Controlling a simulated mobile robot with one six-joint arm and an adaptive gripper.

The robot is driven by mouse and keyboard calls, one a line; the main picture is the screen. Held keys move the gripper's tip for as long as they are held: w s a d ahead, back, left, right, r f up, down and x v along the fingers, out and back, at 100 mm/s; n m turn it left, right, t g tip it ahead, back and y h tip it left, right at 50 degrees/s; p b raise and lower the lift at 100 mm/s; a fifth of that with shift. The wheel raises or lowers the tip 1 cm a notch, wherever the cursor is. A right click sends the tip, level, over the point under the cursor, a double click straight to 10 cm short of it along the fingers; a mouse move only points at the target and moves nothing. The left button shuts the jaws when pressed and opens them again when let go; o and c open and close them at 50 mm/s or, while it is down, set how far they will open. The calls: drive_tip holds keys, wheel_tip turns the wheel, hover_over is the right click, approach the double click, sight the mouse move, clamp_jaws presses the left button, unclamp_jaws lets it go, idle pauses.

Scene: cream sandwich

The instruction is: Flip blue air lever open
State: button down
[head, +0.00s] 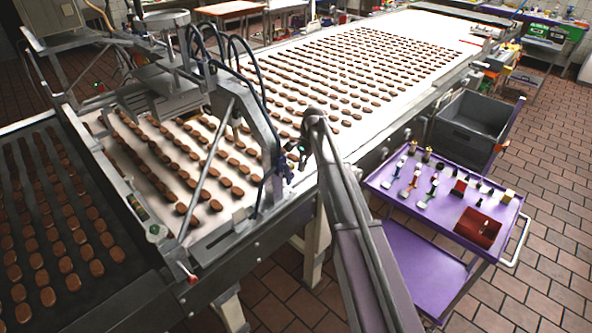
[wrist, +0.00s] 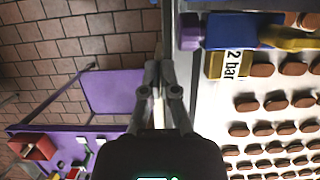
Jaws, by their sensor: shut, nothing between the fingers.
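In the wrist view a blue block-like part (wrist: 243,30), which looks like the air lever, sits at the upper right beside the belt. A yellow tag reading "2 bar" (wrist: 230,65) is just below it, and a yellow-olive part (wrist: 292,40) adjoins it on the right. My gripper (wrist: 160,68) is shut and empty. Its fingertips are left of the blue part and the tag, apart from them in the picture. In the head view a small dark blue part (head: 284,170) shows at the machine's frame, close to the end of my arm; its exact lever position cannot be told.
The conveyor (head: 375,60) carries rows of brown biscuits. A metal frame with dark hoses (head: 250,115) stands over it. A purple cart (head: 385,190) with small tools and a red box (head: 478,228) stands right, beside a grey crate (head: 470,125). Tiled floor lies free around it.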

drive_tip(key=w+d+r+p, duration=0.3)
drive_tip(key=d+r+p, duration=0.1)
drive_tip(key=r+p, duration=0.2)
drive_tip(key=shift+p+v, duration=0.35)
drive_tip(key=shift+v, duration=0.55)
drive_tip(key=shift+w, duration=0.1)
drive_tip(key=s+d+f+n+h+b, duration=0.1)
drive_tip(key=s+f+n+b, duration=0.2)
drive_tip(key=s, duration=0.8)
drive_tip(key=s+d+f+n+t+b, duration=0.1)
drive_tip(key=s+f+n+b, duration=0.2)
drive_tip(key=s, duration=0.8)
drive_tip(key=s+d+f+n+t+h+b, duration=0.1)
drive_tip(key=s+f+n+b, duration=0.2)
drive_tip(key=s+f+b, duration=0.4)
drive_tip(key=s+f, duration=0.1)
drive_tip(key=s, duration=0.3)
drive_tip(key=shift+n+h, duration=0.3)
drive_tip(key=shift+n, duration=0.1)
drive_tip(key=shift+d, duration=0.15)
